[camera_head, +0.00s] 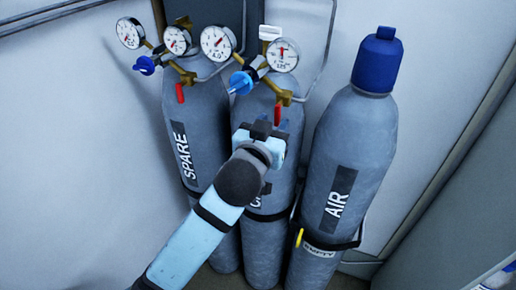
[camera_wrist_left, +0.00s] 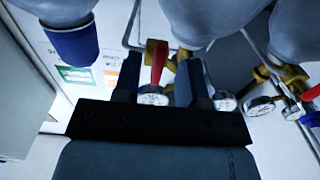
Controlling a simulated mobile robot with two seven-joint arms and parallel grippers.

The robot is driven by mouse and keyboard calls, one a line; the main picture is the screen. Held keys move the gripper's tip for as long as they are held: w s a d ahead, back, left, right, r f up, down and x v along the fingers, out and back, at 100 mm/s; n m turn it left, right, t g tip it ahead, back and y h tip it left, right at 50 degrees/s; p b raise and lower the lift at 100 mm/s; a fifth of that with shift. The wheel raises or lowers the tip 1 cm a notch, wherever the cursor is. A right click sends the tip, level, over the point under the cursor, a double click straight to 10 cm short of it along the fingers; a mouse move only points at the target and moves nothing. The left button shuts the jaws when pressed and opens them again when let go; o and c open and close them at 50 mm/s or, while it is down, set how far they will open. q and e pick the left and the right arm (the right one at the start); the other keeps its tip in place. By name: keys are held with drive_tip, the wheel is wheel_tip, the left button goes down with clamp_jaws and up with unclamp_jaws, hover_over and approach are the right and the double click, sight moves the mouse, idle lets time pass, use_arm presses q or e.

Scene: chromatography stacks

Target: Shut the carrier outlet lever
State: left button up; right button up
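The middle cylinder (camera_head: 259,108) has a label mostly hidden by my arm; only its first letter, like a C, shows. Its red outlet lever (camera_head: 277,114) hangs down from the brass regulator. My left gripper (camera_head: 268,131) is in front of this cylinder, just below the lever in the head view. In the left wrist view, which looks upside down, the red lever (camera_wrist_left: 158,61) appears between the two dark, spread fingers of my left gripper (camera_wrist_left: 158,80). The gripper looks open; I cannot tell whether a finger touches the lever. My right gripper is not in view.
The SPARE cylinder (camera_head: 190,125) on the left has its own red lever (camera_head: 180,93) and blue knob (camera_head: 144,65). Another blue knob (camera_head: 241,83) is close above my gripper. The blue-capped AIR cylinder (camera_head: 345,160) stands at right, with a yellow tag (camera_head: 299,238).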

use_arm(q)
drive_tip(key=b+v, duration=0.1)
drive_tip(key=v, duration=1)
drive_tip(key=shift+b, duration=0.3)
drive_tip(key=s+a+f+n+g+y, duration=0.1)
drive_tip(key=s+a+f+g+y, duration=0.15)
drive_tip(key=a+f, duration=0.45)
drive_tip(key=s+a+f+n+g+y, duration=0.15)
drive_tip(key=a+f+g, duration=0.25)
drive_tip(key=f, duration=0.5)
drive_tip(key=s+a+f+g+y, duration=0.1)
drive_tip(key=s+a+f+g, duration=0.4)
drive_tip(key=s, duration=0.3)
drive_tip(key=s+a+f+g, duration=0.2)
drive_tip(key=s+a+f, duration=0.4)
drive_tip(key=s+f, duration=0.15)
drive_tip(key=w+d+f+m+t+h+p, duration=0.1)
drive_tip(key=w+d+f+t+h+p, duration=0.1)
drive_tip(key=w+d+f+t+p, duration=0.2)
wheel_tip(320, 180, down, 5)
drive_tip(key=w+d+t, duration=0.1)
drive_tip(key=d+t, duration=0.1)
drive_tip(key=t, duration=0.1)
drive_tip(key=shift+w+d+r+m+h, duration=0.25)
drive_tip(key=shift+d+m+h, duration=0.05)
drive_tip(key=shift+d+m, duration=0.05)
